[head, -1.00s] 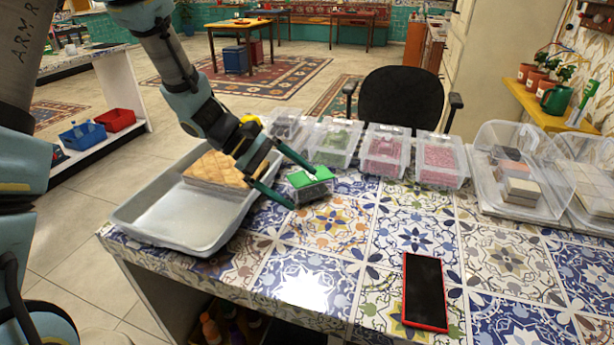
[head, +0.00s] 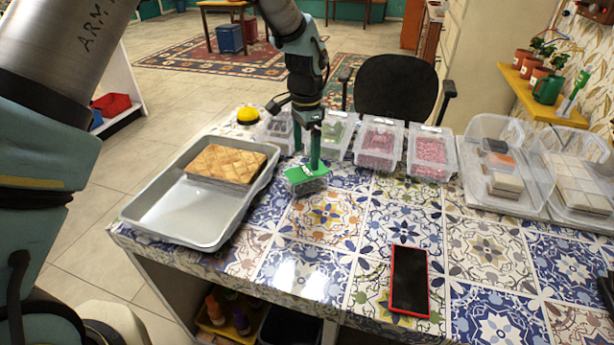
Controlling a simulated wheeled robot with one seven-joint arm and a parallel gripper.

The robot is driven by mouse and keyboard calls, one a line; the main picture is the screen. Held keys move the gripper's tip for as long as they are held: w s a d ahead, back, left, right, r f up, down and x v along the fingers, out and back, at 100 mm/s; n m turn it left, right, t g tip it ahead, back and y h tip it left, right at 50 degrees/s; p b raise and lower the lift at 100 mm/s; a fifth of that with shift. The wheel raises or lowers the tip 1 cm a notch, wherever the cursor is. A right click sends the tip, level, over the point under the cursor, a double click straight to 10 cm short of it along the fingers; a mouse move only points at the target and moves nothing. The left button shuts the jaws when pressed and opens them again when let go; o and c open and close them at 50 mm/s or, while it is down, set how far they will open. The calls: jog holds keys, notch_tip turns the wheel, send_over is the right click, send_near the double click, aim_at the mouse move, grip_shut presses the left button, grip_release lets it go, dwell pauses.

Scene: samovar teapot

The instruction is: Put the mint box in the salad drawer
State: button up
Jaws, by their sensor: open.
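A small clear box with a green lid (head: 306,178), which looks like the mint box, sits on the patterned tile table (head: 330,215), right of the grey tray. My gripper (head: 306,158) points down at it with its green fingers apart. The fingers reach to the lid's back edge or just above it; I cannot tell whether they touch. No salad drawer can be made out in the head view.
A grey tray (head: 165,215) holding a tan woven block (head: 227,163) stands left of the box. Clear tubs (head: 378,145) line the back edge behind my gripper. A red-edged phone (head: 410,281) lies at front right. A black chair (head: 398,90) stands behind the table.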

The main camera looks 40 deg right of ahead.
aim_at(307, 171)
jog(key=shift+d+f+p, duration=0.1)
jog(key=shift+f+p, duration=1.4)
jog(key=shift+f, duration=2.15)
jog(key=c, duration=1.5)
